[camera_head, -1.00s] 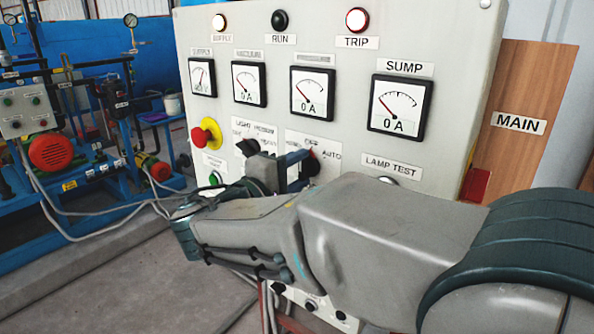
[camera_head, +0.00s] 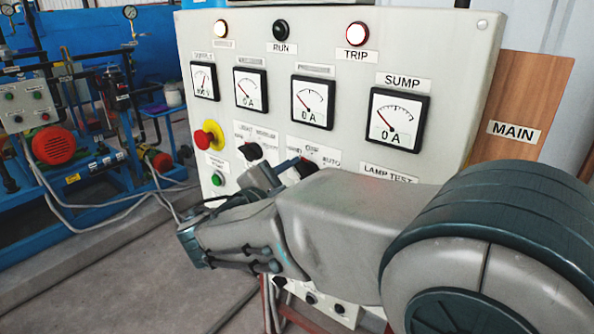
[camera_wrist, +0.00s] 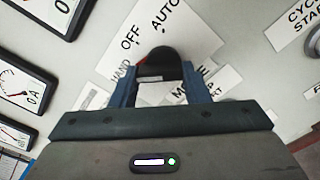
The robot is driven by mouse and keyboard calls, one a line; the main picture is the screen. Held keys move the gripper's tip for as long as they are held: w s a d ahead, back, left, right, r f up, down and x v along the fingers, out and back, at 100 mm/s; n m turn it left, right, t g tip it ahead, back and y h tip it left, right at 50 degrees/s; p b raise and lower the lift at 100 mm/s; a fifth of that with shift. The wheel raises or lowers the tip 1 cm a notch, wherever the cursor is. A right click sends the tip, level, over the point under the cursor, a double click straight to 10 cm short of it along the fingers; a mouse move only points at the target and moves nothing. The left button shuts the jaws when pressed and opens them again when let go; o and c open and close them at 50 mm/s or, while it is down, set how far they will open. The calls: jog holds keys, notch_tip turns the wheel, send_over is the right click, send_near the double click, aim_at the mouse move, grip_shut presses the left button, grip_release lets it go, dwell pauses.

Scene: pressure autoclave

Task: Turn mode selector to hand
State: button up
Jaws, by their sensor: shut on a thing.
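The mode selector (camera_wrist: 158,62) is a black rotary knob on a white plate marked HAND, OFF and AUTO in the wrist view. My gripper (camera_wrist: 159,74) is shut on it, with a blue finger on each side. A small red mark shows on the knob's left edge, toward the gap between HAND and OFF. In the head view the selector (camera_head: 306,167) sits below the meters, partly hidden by my gripper, and HAND cannot be read there.
A second black selector (camera_head: 251,151), a red emergency stop (camera_head: 207,138) and a green button (camera_head: 217,179) are close on the left. Meters, including the SUMP meter (camera_head: 398,118), are above. The LAMP TEST label (camera_head: 388,173) is to the right, behind my arm.

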jog(key=shift+n+p, duration=0.3)
jog(key=shift+n, duration=0.4)
jog(key=o, duration=1)
jog(key=b+v, duration=0.3)
jog(key=v, duration=1)
jog(key=shift+s+a, duration=0.25)
jog(key=shift+s, duration=0.05)
